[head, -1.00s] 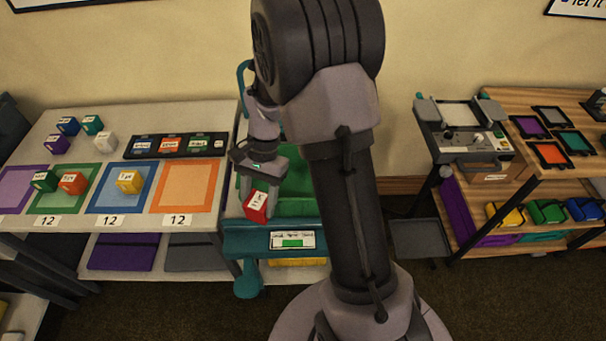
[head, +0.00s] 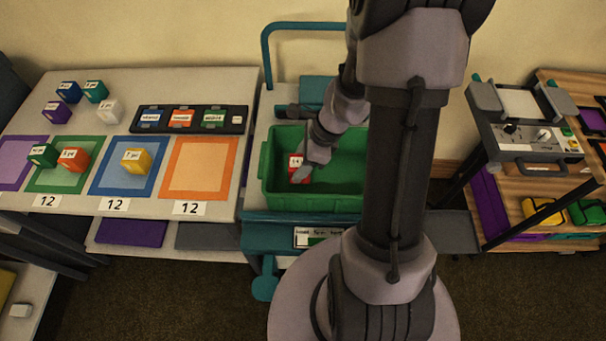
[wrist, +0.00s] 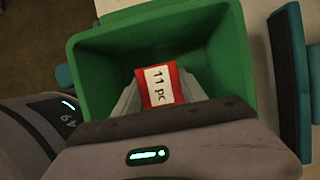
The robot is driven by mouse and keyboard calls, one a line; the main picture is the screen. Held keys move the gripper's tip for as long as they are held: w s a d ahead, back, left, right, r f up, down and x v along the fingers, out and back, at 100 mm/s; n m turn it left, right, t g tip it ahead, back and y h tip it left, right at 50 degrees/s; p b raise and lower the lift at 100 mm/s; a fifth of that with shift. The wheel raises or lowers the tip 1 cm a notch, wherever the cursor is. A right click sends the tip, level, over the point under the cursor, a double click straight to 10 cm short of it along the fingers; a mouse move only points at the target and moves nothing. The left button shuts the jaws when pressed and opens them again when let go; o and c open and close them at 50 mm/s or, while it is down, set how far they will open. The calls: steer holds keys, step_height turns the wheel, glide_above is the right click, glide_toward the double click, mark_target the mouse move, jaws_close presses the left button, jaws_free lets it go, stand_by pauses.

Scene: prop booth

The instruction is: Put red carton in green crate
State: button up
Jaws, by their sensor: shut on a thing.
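The red carton (head: 296,168) has a white label and is inside the outline of the green crate (head: 318,203), toward its left end in the head view. In the wrist view the red carton (wrist: 173,88) shows its "11 pc" label, with the green crate (wrist: 235,50) walls around and beyond it. My gripper (head: 302,174) is shut on the red carton and points down into the crate. In the wrist view the fingers (wrist: 160,92) lie on either side of the carton. I cannot tell whether the carton touches the crate floor.
The crate stands on a teal cart (head: 262,232) with a tall handle (head: 300,25). To the left, a table (head: 255,100) holds coloured mats, several small cartons and a dark label tray (head: 240,120). A wooden shelf unit (head: 520,205) stands right.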

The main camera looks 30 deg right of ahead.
steer(key=shift+o, duration=0.2)
steer(key=shift+f+b, duration=0.9)
steer(key=shift+f, duration=1.1)
steer(key=o, duration=1.4)
steer(key=shift+r, duration=0.1)
steer(key=shift+o, duration=0.2)
steer(key=p+v, duration=0.7)
steer(key=v, duration=0.5)
steer(key=a+r+n+h, duration=0.1)
steer(key=a+r+n, duration=0.7)
steer(key=r, duration=0.3)
steer(key=s+a+r+n+t, duration=0.3)
steer(key=s+a+r+n, duration=0.6)
steer(key=n, duration=0.3)
steer(key=shift+a+r+h, duration=0.4)
steer(key=shift+r, duration=0.35)
